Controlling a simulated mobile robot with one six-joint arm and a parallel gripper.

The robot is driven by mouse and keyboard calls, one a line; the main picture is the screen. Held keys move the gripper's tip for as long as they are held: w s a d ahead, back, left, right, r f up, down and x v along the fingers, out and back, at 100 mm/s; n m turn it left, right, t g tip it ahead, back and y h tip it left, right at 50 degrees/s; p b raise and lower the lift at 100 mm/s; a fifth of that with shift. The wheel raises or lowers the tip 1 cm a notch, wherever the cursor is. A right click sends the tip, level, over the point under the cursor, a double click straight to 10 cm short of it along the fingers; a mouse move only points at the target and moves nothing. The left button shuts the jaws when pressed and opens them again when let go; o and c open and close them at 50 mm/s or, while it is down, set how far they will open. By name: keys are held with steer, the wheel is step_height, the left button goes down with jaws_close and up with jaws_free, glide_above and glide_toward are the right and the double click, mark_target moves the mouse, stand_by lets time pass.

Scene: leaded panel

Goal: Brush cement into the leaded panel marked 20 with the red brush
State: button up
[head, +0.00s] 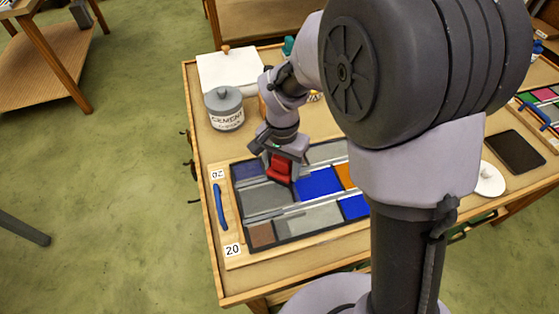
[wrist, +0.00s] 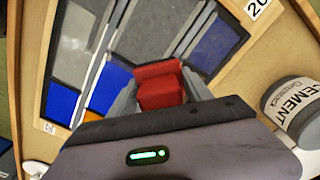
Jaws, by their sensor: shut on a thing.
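My gripper (head: 281,155) is shut on the red brush (head: 281,168) over the leaded panel marked 20 (head: 250,215). In the wrist view the red brush (wrist: 160,85) sits between my fingers, above the grey and blue panes. I cannot tell whether its bristles touch the panel. The panel has grey, blue, brown and orange panes between pale lead strips; my arm hides its right part. Tags reading 20 (head: 232,250) mark its board. The cement pot (head: 224,108), grey with a white label, stands behind the panel and also shows in the wrist view (wrist: 292,103).
A white box (head: 228,70) with a wooden knob stands behind the pot. A blue strip-like handle (head: 221,207) lies left of the panel. A dark tablet-like slab (head: 515,151) and a white round object (head: 490,179) lie at right. The bench's left edge is near the panel.

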mark_target(286, 179)
steer(key=shift+s, duration=0.1)
steer(key=shift+s+d+b, duration=0.2)
steer(key=shift+s, duration=0.55)
steer(key=shift+s+d+b, duration=0.15)
steer(key=shift+s+d, duration=0.05)
steer(key=shift+s, duration=0.5)
steer(key=shift+s+d+b, duration=0.15)
steer(key=shift+s+d, duration=0.05)
steer(key=shift+s, duration=0.55)
steer(key=shift+s+d+b, duration=0.15)
steer(key=shift+s, duration=0.55)
steer(key=shift+s+d+b, duration=0.15)
steer(key=shift+s+d, duration=0.05)
steer(key=shift+s, duration=0.55)
steer(key=shift+s+d+b, duration=0.15)
steer(key=shift+s, duration=0.6)
steer(key=shift+s+d, duration=0.2)
steer(key=shift+s, duration=0.5)
steer(key=shift+s+d, duration=0.15)
steer(key=shift+s, duration=0.55)
steer(key=shift+s, duration=0.1)
